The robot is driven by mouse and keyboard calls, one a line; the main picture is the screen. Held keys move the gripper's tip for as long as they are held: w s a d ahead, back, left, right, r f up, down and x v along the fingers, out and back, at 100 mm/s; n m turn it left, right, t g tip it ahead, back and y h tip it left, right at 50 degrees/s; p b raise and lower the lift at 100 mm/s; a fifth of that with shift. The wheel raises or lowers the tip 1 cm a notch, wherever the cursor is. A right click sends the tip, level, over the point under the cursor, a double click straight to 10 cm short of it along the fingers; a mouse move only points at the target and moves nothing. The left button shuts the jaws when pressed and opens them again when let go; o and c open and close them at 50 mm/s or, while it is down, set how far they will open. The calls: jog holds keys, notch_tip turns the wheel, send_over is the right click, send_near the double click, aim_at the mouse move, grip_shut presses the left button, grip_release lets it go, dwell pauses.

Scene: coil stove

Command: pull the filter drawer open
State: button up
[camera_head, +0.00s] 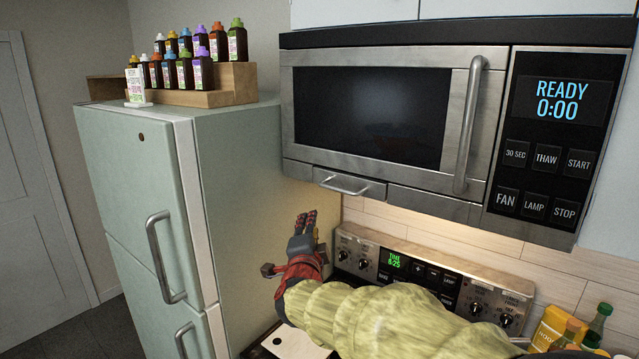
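The filter drawer (364,188) is a small steel front with a bar handle (344,185), set under the left part of the microwave (395,125). It looks flush with the steel strip around it. My gripper (306,215) points upward, below and left of the drawer handle in the picture. It shows clear of the handle. Its dark red-marked fingertips appear close together, and I see nothing held between them. From this angle I cannot tell how far apart the fingers are.
A green fridge (145,190) stands close on the left, with a wooden rack (220,85) of several bottles on top. The stove's control panel (430,280) lies below the microwave. Sauce bottles (597,325) and a yellow box (553,328) stand at the lower right.

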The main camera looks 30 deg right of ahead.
aim_at(337, 191)
jog(key=s+d+r+m+g+h, duration=0.1)
jog(key=s+d+r+m+h, duration=0.25)
jog(key=r+m, duration=0.2)
jog(key=shift+h, duration=0.45)
jog(key=shift+p+x, duration=0.3)
jog(key=shift+x, duration=3.85)
jog(key=shift+a+r, duration=0.1)
jog(key=shift+r, duration=0.1)
jog(key=shift+c, duration=0.6)
grip_shut()
